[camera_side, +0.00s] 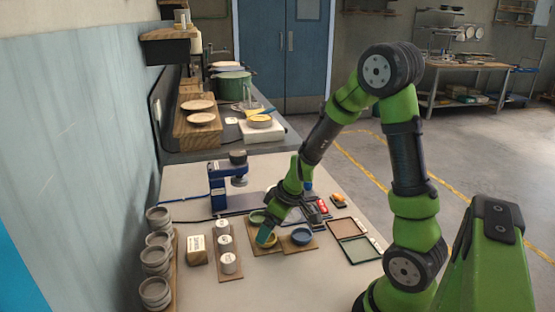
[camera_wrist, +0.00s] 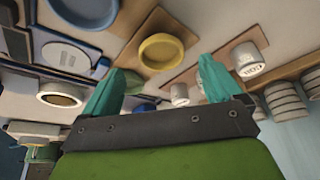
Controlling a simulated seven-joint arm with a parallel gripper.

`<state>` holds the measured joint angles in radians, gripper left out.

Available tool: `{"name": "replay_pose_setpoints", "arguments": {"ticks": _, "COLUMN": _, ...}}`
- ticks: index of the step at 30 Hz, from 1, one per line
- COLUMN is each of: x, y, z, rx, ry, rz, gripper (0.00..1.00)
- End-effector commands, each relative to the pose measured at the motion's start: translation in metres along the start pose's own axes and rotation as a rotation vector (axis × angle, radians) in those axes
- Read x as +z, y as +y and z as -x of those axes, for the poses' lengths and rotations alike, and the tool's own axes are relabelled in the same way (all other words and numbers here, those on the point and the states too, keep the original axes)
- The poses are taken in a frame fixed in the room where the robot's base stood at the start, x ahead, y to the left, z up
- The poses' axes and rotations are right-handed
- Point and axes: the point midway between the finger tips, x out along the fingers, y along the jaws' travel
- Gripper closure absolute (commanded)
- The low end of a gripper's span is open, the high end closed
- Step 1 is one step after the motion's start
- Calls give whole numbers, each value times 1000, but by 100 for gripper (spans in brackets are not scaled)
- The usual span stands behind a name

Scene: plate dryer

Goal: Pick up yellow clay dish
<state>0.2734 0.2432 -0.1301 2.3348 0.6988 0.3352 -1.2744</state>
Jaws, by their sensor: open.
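The yellow clay dish (camera_side: 271,241) sits on a brown board (camera_side: 286,248) on the worktable, partly hidden behind my fingers in the side view. In the wrist view it is a round yellow dish (camera_wrist: 162,51), with its hollow showing, on a wooden board (camera_wrist: 188,28). My gripper (camera_side: 265,237) is close to the dish in the side view, pointing down. In the wrist view my gripper (camera_wrist: 162,82) is open, its teal fingers wide apart with the dish visible beyond the gap. Nothing is held. I cannot tell whether a finger touches the dish.
A blue dish (camera_side: 302,236) sits just right of the yellow one, and a green dish (camera_side: 258,216) just behind. White jars (camera_side: 228,264) stand on a board to the left, with stacked grey bowls (camera_side: 155,290) farther left. A blue press (camera_side: 217,187) stands behind.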

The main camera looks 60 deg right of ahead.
Motion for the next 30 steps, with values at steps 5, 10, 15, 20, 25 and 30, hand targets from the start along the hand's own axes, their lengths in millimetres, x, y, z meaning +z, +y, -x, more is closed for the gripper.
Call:
{"name": "replay_pose_setpoints", "arguments": {"ticks": 5, "x": 5, "y": -2, "z": -23, "rx": -2, "ry": -5, "rz": -4, "gripper": 7}}
{"name": "replay_pose_setpoints", "arguments": {"ticks": 10, "x": 4, "y": -2, "z": -37, "rx": -1, "ry": -3, "rz": -3, "gripper": 7}}
{"name": "replay_pose_setpoints", "arguments": {"ticks": 15, "x": 4, "y": -2, "z": -39, "rx": -1, "ry": -2, "rz": -1, "gripper": 7}}
{"name": "replay_pose_setpoints", "arguments": {"ticks": 20, "x": 4, "y": -3, "z": -39, "rx": -1, "ry": -1, "rz": -1, "gripper": 15}}
{"name": "replay_pose_setpoints", "arguments": {"ticks": 25, "x": 4, "y": -3, "z": -39, "rx": -1, "ry": -1, "rz": -1, "gripper": 41}}
{"name": "replay_pose_setpoints", "arguments": {"ticks": 30, "x": 3, "y": -3, "z": -38, "rx": -1, "ry": -1, "rz": -1, "gripper": 67}}
